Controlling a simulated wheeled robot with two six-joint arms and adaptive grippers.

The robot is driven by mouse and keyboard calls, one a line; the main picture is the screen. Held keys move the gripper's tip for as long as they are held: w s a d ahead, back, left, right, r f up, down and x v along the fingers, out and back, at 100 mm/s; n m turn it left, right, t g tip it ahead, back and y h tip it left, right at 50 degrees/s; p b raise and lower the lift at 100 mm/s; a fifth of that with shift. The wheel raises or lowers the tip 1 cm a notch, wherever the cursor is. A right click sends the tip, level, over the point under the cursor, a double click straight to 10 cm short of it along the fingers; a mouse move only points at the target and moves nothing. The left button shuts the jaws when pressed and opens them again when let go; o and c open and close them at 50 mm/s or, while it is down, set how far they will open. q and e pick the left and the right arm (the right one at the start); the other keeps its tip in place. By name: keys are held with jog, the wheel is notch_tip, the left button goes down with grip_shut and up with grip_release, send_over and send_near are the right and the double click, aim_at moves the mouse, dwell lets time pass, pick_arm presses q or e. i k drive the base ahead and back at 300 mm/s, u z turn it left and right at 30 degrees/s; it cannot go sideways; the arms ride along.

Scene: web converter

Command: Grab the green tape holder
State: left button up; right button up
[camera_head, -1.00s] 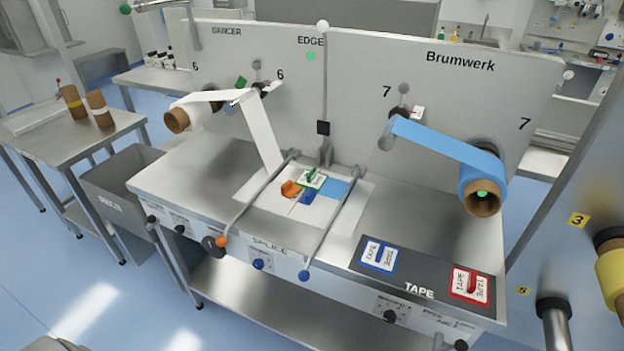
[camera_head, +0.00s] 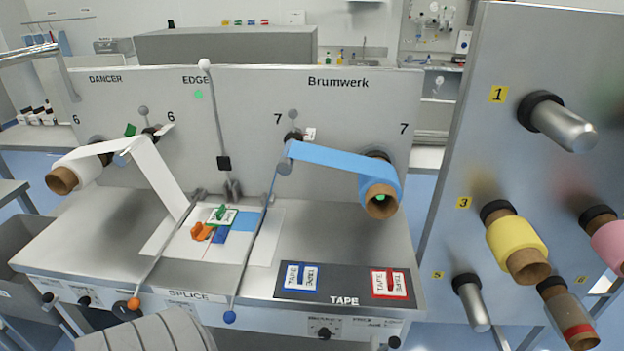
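A small white card with a green frame and green upright grip, seemingly the green tape holder (camera_head: 221,216), lies on the splice area of the steel bench. An orange piece (camera_head: 202,231) lies just left of it, and a dark blue piece (camera_head: 220,236) just below it. A blue-framed holder (camera_head: 302,277) and a red-framed holder (camera_head: 389,284), both marked TAPE, rest on the dark TAPE mat (camera_head: 345,288) at the right front.
Two slanted bars, one orange-tipped (camera_head: 134,304) and one blue-tipped (camera_head: 230,317), flank the splice area. A white web roll (camera_head: 82,169) and a blue web roll (camera_head: 380,186) hang on the upright panel. A rack (camera_head: 480,150) with several spindles and rolls stands at right.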

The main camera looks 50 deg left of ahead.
aim_at(220, 216)
jog(key=z, duration=0.6)
jog(key=k, duration=0.95)
jog(key=u, duration=1.15)
